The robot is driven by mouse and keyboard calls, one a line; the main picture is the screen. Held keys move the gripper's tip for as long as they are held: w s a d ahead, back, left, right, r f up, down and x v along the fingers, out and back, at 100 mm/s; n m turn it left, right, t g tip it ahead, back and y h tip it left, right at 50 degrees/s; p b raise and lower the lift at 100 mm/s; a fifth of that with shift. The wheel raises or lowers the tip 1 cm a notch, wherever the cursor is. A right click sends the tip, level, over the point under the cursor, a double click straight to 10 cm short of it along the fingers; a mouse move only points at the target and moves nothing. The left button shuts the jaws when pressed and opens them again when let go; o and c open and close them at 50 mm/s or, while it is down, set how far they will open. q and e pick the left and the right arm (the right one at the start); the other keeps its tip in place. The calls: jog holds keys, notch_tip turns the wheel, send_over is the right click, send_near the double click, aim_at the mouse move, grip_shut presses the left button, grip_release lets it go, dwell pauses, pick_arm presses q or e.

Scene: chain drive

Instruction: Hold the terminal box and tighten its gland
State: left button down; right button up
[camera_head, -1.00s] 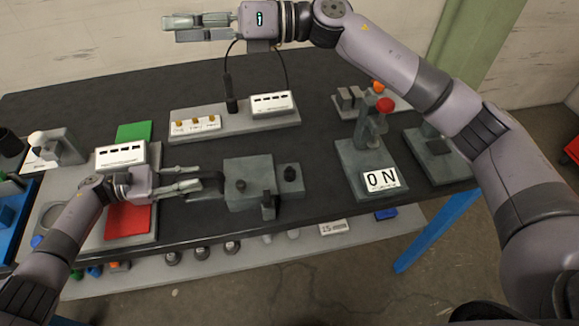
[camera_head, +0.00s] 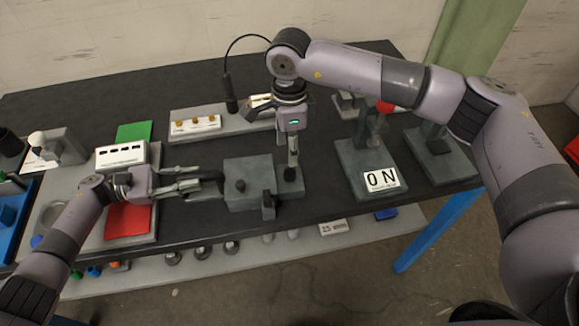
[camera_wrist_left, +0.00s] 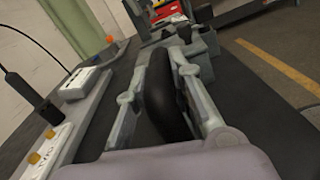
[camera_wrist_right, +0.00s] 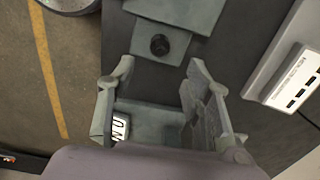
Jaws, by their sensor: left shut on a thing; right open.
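The terminal box (camera_head: 248,172) is a grey block on the dark table, with a dark knob on top and a small grey post at its front. A smaller grey block with a black round part, seemingly the gland (camera_wrist_right: 160,44), adjoins its right side. My left gripper (camera_head: 203,183) is shut on a black rounded piece at the box's left side; that piece (camera_wrist_left: 168,95) fills the space between the fingers in the left wrist view.
An ON-labelled fixture (camera_head: 358,160) with a red knob stands close to the right. A grey board (camera_head: 180,130) with brass studs and an upright black probe with a cable lies behind. A board with a red pad (camera_head: 128,220) lies under my left gripper. The table's front edge is near.

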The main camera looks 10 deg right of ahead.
aim_at(289, 169)
notch_tip(289, 169, down, 8)
jog(key=shift+f, duration=0.15)
dwell(0.3)
grip_shut()
dwell(0.4)
